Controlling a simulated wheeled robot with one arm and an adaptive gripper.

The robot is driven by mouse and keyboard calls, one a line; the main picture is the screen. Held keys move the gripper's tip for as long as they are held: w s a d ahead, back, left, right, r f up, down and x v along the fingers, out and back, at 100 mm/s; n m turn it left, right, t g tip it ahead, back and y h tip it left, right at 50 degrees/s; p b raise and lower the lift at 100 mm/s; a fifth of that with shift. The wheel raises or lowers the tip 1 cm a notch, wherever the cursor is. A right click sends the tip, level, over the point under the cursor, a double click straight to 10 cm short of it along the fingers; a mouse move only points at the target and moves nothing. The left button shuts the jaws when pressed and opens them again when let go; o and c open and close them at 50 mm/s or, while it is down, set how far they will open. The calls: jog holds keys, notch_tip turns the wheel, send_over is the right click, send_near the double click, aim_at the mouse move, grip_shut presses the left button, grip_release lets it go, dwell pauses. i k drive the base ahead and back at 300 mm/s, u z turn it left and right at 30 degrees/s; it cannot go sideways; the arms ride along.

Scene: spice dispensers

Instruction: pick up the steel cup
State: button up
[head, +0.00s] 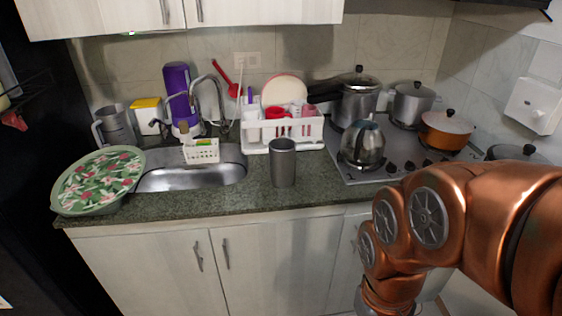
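The steel cup (283,167) is a tall grey metal tumbler. It stands upright on the dark green counter, between the sink and the stove, near the front edge. My copper-coloured arm comes in from the right and bends down in front of the cabinets. My gripper is out of the picture below the bottom edge, so its fingers are hidden. The arm is apart from the cup.
A white dish rack (284,132) stands right behind the cup. A steel kettle (363,146) is on the stove (385,175) to the right. The sink (192,177) and a floral green tray (62,205) are to the left. Bare counter (225,203) lies in front.

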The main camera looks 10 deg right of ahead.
aim_at(282, 164)
jog(key=k, duration=0.55)
jog(key=u, duration=0.95)
jog(key=i, duration=1.25)
jog(key=u, duration=0.6)
